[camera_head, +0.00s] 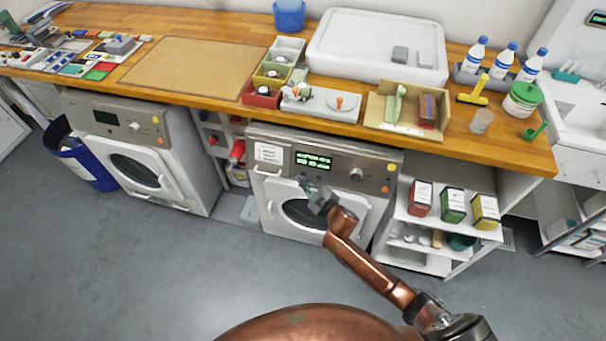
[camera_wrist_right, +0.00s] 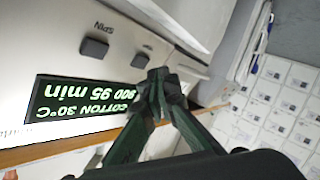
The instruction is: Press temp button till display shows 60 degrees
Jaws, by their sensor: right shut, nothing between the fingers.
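The right-hand washing machine (camera_head: 281,222) has a lit green display (camera_head: 314,161) on its front panel. In the right wrist view the display (camera_wrist_right: 75,102) is upside down and reads COTTON 30°C, with 95 min on the other line. A dark square button (camera_wrist_right: 94,48) marked SPIN sits beside the display. My right gripper (camera_head: 303,181) is in front of this machine, just below the display. Its fingertips (camera_wrist_right: 160,75) are together and empty, close to the panel. They cover part of it, and no temp button shows clearly. I cannot tell whether they touch the panel. My left gripper is out of view.
The panel also carries a round knob (camera_head: 356,174). A wooden worktop (camera_head: 205,97) overhangs the machines. A second washer (camera_head: 125,135) stands to the left. A shelf with several boxes (camera_head: 453,203) is close on the right. The grey floor (camera_head: 130,270) in front is clear.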

